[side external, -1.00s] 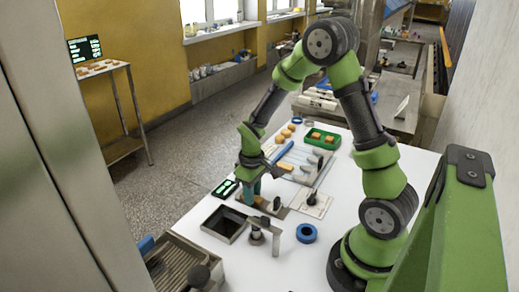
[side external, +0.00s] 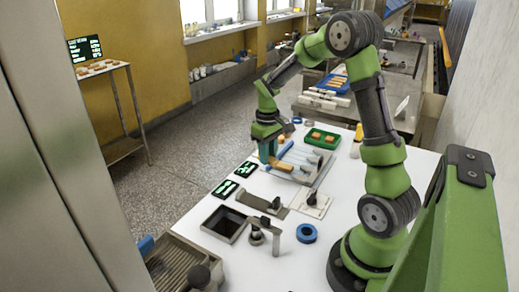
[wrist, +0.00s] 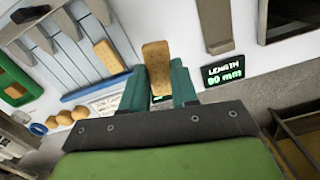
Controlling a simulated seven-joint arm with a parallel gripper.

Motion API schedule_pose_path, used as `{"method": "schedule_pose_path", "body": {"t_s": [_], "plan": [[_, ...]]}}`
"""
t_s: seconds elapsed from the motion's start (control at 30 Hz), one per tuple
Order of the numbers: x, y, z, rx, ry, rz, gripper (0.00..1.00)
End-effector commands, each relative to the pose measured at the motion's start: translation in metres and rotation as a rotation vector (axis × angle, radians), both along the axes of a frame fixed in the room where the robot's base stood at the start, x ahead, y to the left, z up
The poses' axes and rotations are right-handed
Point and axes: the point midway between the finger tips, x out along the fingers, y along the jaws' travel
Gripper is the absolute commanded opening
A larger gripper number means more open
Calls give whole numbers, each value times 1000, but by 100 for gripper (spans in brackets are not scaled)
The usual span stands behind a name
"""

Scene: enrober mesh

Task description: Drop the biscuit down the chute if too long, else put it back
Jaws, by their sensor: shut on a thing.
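My gripper (wrist: 160,88) is shut on a tan, oblong biscuit (wrist: 157,65), which stands up between the teal fingertips. In the side view my gripper (side external: 267,152) is over the near-left end of the slatted rack (side external: 283,176). Another biscuit (wrist: 109,57) lies on the rack in the wrist view. The dark square opening of the chute (side external: 225,223) is at the table's front left. A small display (wrist: 222,71) reads LENGTH and what looks like 80 or 90 mm.
A green tray (side external: 322,138) with biscuits is behind the rack. A second small display (side external: 225,189) lies left of the gauge. A white card (side external: 310,204) lies right of the gauge.

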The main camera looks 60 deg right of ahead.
Motion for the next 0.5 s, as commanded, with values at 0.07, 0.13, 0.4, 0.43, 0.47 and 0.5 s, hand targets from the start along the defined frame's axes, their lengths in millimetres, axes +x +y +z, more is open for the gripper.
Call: {"method": "schedule_pose_path", "body": {"t_s": [0.07, 0.13, 0.4, 0.43, 0.47, 0.5], "plan": [[0, -48, -6, 2, 3, -44, 12], [-2, -85, -10, 3, 2, -57, 12], [-19, -194, -12, -2, -16, 10, 12], [-20, -200, -11, -4, -20, 26, 12], [-19, -205, -9, -5, -22, 44, 12], [-17, -210, -7, -9, -26, 73, 12]]}}
